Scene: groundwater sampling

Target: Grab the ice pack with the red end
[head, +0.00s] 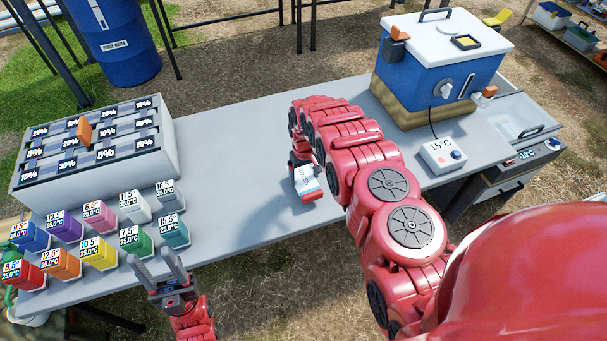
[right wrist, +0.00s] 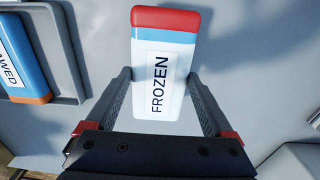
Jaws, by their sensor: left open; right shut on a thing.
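The ice pack (right wrist: 172,50) is white and blue with a red end and the word FROZEN. In the right wrist view it lies between the fingers of my right gripper (right wrist: 159,76), which is shut on its sides; the red end points away from the palm. In the head view the pack (head: 309,184) shows small beside my right arm, over the table's middle. Another pack (right wrist: 28,50), blue with an orange end and a partly cut-off label ending in AWED, lies at the left of the right wrist view. My left gripper (head: 156,257) is open and empty at the table's front edge.
Several coloured labelled blocks (head: 100,253) stand at the left of the table (head: 235,150), before a grey rack (head: 160,150). A blue cooler (head: 425,80) with a white lid and a 15°C display box (head: 440,155) stand at the right. The table's middle left is clear.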

